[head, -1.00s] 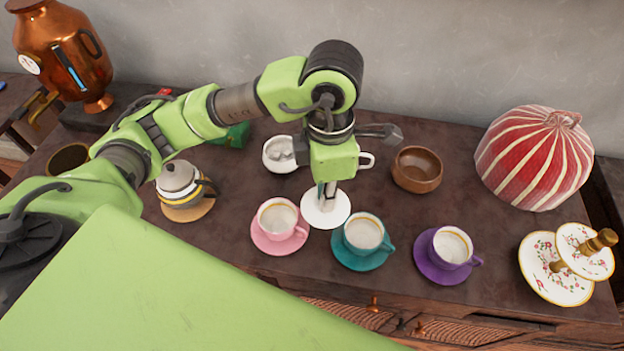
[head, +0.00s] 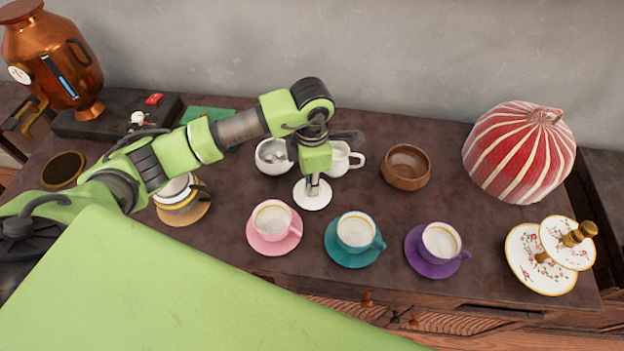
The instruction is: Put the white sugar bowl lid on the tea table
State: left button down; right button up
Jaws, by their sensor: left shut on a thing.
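My left gripper (head: 313,183) points down and is shut on the white sugar bowl lid (head: 312,202), a round white disc. The lid is level, just behind the gap between the pink and teal cups. Whether it touches the tea table (head: 420,125) or hangs slightly above it, I cannot tell. The open white sugar bowl (head: 268,165) stands behind and left of the lid, with pale contents showing. A white jug (head: 346,159) stands behind and right, partly hidden by my gripper. My right gripper is not in view.
Pink (head: 273,222), teal (head: 356,232) and purple (head: 439,243) cups stand on saucers along the front. A brown bowl (head: 406,167), a red striped cosy (head: 521,152) and a tiered plate stand (head: 539,267) are to the right. My arm partly covers a teapot (head: 180,197).

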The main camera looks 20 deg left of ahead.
pick_arm(q)
jog(key=shift+f, duration=0.1)
jog(key=c, duration=2.5)
grip_release()
jog(key=shift+f, duration=0.1)
jog(key=o, duration=0.4)
jog(key=shift+r, duration=0.55)
notch_tip(320, 180, up, 11)
jog(key=shift+r+b, duration=0.2)
jog(key=shift+b, duration=0.7)
